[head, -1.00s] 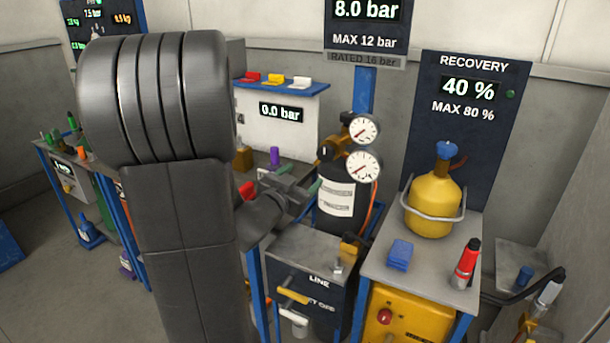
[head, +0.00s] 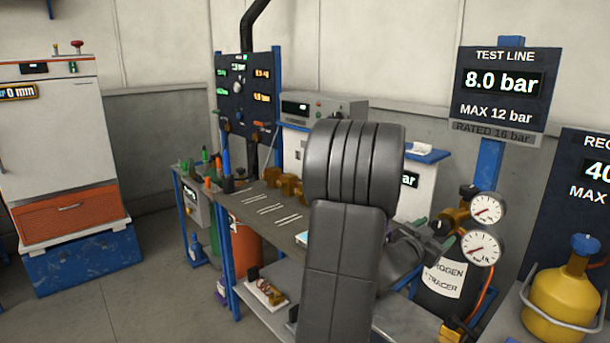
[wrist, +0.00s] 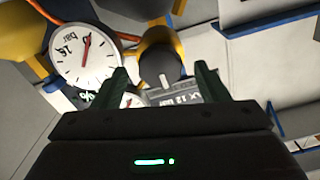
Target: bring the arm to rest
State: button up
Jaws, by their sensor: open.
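My gripper (wrist: 160,85) is open in the wrist view, its two green fingers apart with nothing held between them. A pressure gauge (wrist: 85,52) and a dark round cap on a yellow fitting (wrist: 158,62) show beyond the fingers. In the head view my arm rises in front of the workbench and hides part of it. My gripper (head: 440,243) shows only partly there, in front of the black nitrogen cylinder (head: 445,285) and left of the two gauges (head: 486,209).
The test line sign (head: 500,85) stands behind the gauges. A yellow recovery cylinder (head: 565,295) is at the right. A workbench (head: 262,225) with brass parts and rods is left of my arm. An orange and white cabinet (head: 60,140) stands far left, with open floor before it.

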jog(key=shift+x, duration=1.4)
